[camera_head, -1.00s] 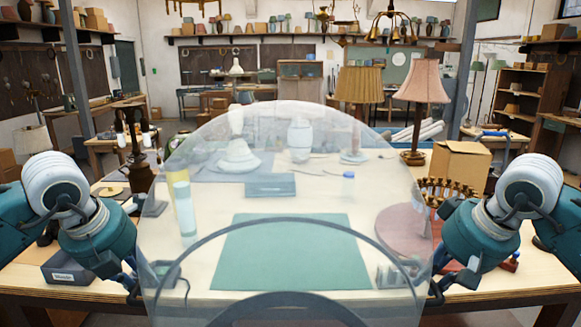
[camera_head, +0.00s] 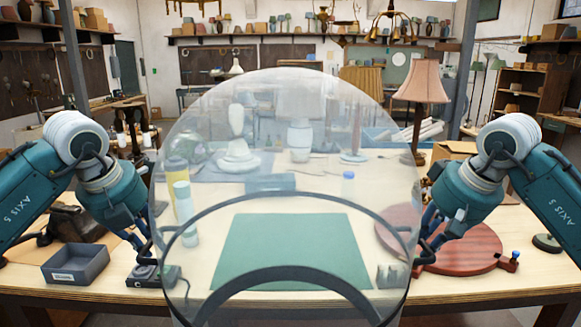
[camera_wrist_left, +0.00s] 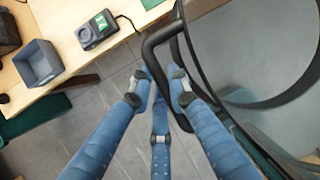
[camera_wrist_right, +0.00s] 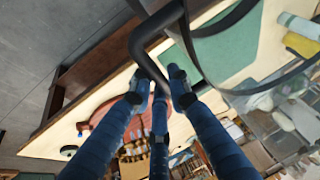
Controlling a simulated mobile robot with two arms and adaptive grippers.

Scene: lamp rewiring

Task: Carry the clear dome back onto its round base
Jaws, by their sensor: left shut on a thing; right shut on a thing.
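The clear dome (camera_head: 290,92), with a dark rim, hangs upright in front of me in the head view, and the table shows through it. My left gripper (camera_head: 156,264) is shut on the dome's dark side handle, which shows in the left wrist view (camera_wrist_left: 150,45). My right gripper (camera_head: 424,258) is shut on the opposite handle, seen in the right wrist view (camera_wrist_right: 140,48). The red-brown round base (camera_head: 475,252) lies flat on the table at the right, partly behind the dome and my right gripper. The dome is apart from it.
A green mat (camera_head: 290,250) lies mid-table, seen through the dome. A grey tray (camera_head: 76,264) and a small dark device (camera_head: 140,277) are at the front left. A pink-shaded lamp (camera_head: 424,82) stands behind the base. A dark disc (camera_head: 547,243) lies at the right.

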